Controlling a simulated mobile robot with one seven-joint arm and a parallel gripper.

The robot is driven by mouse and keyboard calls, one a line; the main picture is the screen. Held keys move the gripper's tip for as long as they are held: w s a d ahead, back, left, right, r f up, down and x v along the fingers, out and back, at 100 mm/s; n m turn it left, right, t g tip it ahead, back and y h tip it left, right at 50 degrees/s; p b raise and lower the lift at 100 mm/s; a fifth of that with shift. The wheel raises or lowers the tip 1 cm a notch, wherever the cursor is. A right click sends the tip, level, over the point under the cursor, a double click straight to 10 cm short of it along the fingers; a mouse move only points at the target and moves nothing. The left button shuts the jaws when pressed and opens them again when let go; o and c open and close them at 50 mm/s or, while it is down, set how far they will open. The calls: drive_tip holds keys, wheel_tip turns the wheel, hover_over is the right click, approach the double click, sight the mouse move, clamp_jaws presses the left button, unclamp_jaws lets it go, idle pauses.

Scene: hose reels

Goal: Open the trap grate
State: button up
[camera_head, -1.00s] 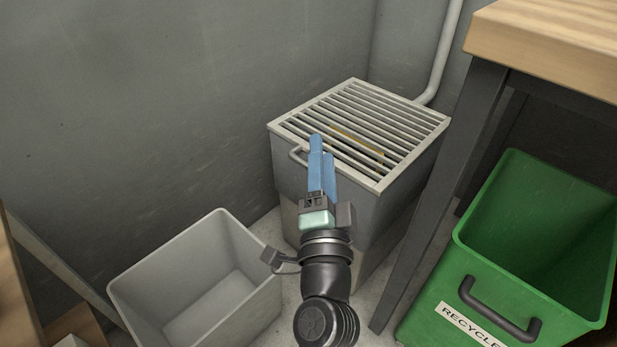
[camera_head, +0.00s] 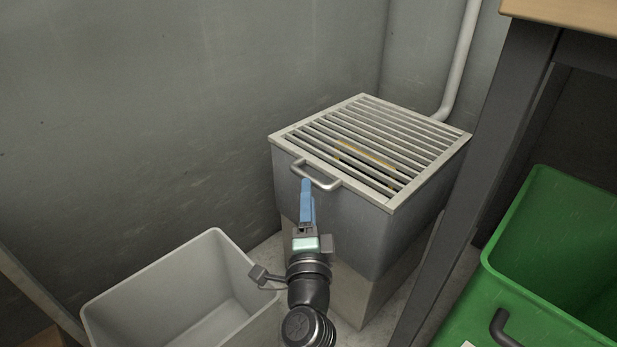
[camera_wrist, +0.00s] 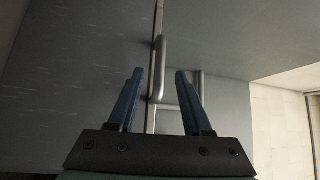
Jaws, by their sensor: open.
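The trap grate (camera_head: 365,150), a pale metal frame with parallel bars, lies flat and closed on top of a grey box (camera_head: 345,222). Its bent metal handle (camera_head: 316,176) sticks out from the near edge. My gripper (camera_head: 305,182), with blue fingers, is just in front of and below the handle. In the wrist view, the two fingers (camera_wrist: 159,74) stand apart, and the handle bar (camera_wrist: 161,70) appears in the gap between them. Nothing is gripped. Whether a finger touches the handle cannot be told.
An open light grey bin (camera_head: 160,270) stands at the lower left. A green bin (camera_head: 570,260) and a dark table leg (camera_head: 490,140) stand on the right. A pipe (camera_head: 462,65) runs down the wall behind the box. A yellowish thing (camera_head: 365,157) shows beneath the bars.

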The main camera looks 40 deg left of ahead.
sight(309, 175)
drive_tip(key=x, duration=0.5)
drive_tip(key=shift+w+a+b, duration=0.25)
drive_tip(key=shift+w+b, duration=0.05)
clamp_jaws()
idle(1.2)
